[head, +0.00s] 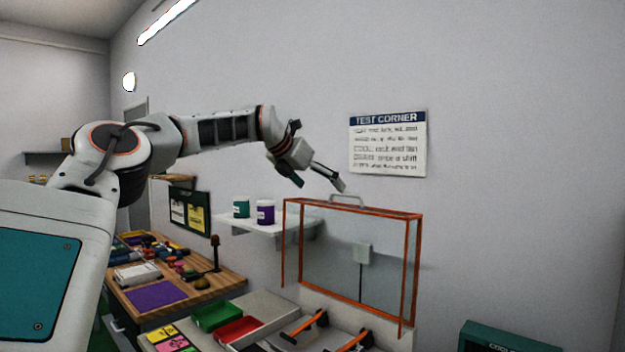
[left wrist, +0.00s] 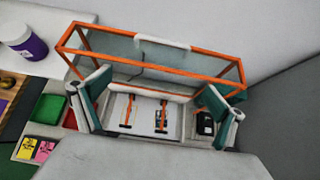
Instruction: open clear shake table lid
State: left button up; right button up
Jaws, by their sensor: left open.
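The clear lid (head: 360,213) of the shake table has an orange frame and see-through panels. It stands upright over the back of the shake table, raised off the bed (left wrist: 140,112), where orange clamps show. A pale handle (head: 347,200) sits on its top edge and also shows in the left wrist view (left wrist: 162,42). My left gripper (head: 320,185) is open and empty, just above and left of the handle. In the left wrist view its two fingers (left wrist: 155,105) spread over the bed, with the handle beyond them. Contact with the lid is not visible. My right gripper is out of view.
A wooden bench (head: 215,275) with tools stands at the left. A shelf (head: 262,226) holds a teal and a purple jar. Green and red trays (head: 238,329) lie beside the shake table. A dark green box (head: 505,340) is at lower right.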

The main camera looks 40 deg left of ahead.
pick_arm(q)
jog(key=shift+v, duration=1.8)
